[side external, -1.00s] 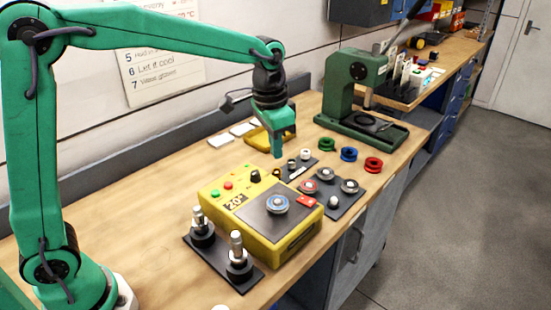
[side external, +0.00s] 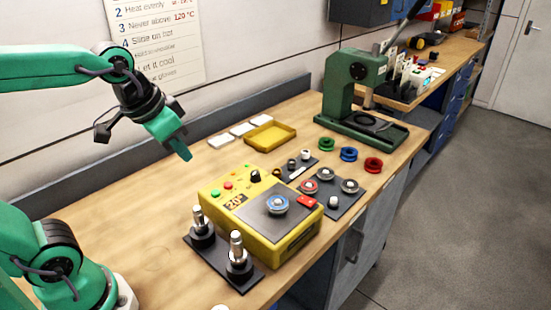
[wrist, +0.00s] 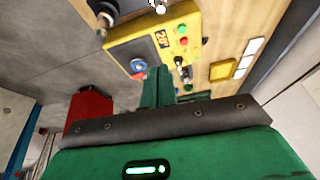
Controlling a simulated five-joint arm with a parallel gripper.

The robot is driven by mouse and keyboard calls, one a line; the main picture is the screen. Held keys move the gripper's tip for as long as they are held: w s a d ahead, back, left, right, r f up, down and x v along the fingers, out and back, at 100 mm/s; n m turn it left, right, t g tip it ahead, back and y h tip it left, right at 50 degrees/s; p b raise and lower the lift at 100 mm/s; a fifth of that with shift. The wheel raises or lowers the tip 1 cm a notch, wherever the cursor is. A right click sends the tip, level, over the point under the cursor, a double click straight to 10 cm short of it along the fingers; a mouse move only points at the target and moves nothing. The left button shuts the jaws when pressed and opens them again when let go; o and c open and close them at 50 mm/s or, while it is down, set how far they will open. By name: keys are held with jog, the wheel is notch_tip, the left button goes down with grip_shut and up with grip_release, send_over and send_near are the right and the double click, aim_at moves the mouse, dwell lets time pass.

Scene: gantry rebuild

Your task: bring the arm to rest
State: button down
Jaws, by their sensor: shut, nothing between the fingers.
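My gripper (side external: 185,154) is shut and empty. In the side view it hangs in the air above the left part of the wooden bench, pointing down and right, to the left of the yellow tray and behind the yellow heater box (side external: 285,243). In the wrist view my green fingers (wrist: 155,85) are together with nothing held, and the heater box shows beyond them (wrist: 180,22). A round part with a blue ring (side external: 277,204) sits on the heater's dark plate.
A black stand with two upright metal tools (side external: 240,275) is in front of the heater. A yellow tray (side external: 292,134), white blocks (side external: 221,141), dark plates with bearings (side external: 350,200), coloured rings (side external: 348,154) and a green press (side external: 340,122) stand on the bench. Bare wood lies left of the heater.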

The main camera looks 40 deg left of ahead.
jog(key=shift+n+t, duration=0.5)
jog(key=shift+s+a+f, duration=0.2)
jog(key=shift+s+f, duration=0.1)
jog(key=shift+s, duration=0.45)
jog(key=shift+s+a+f, duration=0.2)
jog(key=shift+s+f, duration=0.1)
jog(key=shift+s, duration=0.4)
jog(key=shift+s+a+f, duration=0.2)
jog(key=shift+s+f, duration=0.1)
jog(key=shift+s, duration=0.45)
